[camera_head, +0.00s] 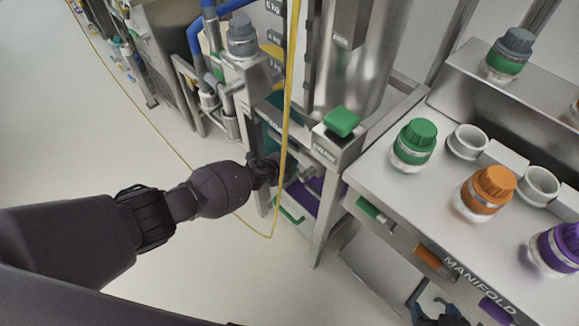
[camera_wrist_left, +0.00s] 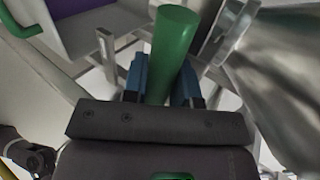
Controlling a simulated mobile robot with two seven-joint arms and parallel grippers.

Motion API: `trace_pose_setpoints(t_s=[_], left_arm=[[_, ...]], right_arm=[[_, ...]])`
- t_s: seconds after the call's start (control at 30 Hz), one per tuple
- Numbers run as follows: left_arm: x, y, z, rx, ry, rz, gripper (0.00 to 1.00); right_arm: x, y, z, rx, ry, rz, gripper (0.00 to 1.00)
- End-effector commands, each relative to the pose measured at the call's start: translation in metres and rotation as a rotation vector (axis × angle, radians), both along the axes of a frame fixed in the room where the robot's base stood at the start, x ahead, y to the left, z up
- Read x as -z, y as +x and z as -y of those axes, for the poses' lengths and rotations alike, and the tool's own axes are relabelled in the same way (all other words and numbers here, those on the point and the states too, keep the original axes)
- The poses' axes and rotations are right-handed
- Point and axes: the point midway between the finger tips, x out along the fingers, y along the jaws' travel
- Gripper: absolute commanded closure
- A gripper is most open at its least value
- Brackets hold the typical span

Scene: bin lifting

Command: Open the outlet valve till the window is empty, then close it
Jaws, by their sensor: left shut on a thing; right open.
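In the left wrist view, a green handle (camera_wrist_left: 174,50), probably the outlet valve's, stands between the blue fingers of my left gripper (camera_wrist_left: 162,82), which is shut on it. In the head view, my left gripper (camera_head: 276,170) is below the steel tank (camera_head: 362,65), and its fingers and the handle are largely hidden there. A kg scale (camera_head: 273,40) runs beside the tank at the top; I cannot make out the window's level. My right gripper (camera_head: 432,300) is open at the bottom edge, in front of the manifold bench, partly cut off.
A green button box (camera_head: 341,123) sits beside the tank. The manifold bench (camera_head: 390,190) carries green, orange and purple capped fittings and white sockets. A thin yellow line (camera_head: 286,110) hangs in front of the tank frame. Open floor (camera_head: 80,130) lies to the left.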

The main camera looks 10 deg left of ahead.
Motion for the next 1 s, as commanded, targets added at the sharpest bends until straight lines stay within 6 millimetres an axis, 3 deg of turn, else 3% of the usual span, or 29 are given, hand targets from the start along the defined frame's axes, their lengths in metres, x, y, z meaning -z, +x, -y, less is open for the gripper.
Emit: trace_pose_setpoints(t_s=[0.4, 0.43, 0.6, 1.0], left_arm=[[-0.001, 0.001, -0.002, 0.001, 0.014, 0.010, 1.00], [-0.001, 0.001, -0.002, 0.001, 0.014, 0.010, 0.72], [-0.001, 0.001, -0.001, 0.001, 0.011, 0.008, 0.49], [-0.008, -0.004, -0.004, 0.000, 0.009, 0.010, 0.49]], right_arm=[[-0.002, 0.001, 0.000, 0.001, 0.000, 0.003, 0.34], [-0.003, 0.001, 0.000, 0.000, 0.000, 0.005, 0.34], [-0.006, 0.006, -0.001, -0.003, 0.000, 0.018, 0.34], [-0.015, 0.011, 0.000, -0.008, -0.004, 0.034, 0.34]])
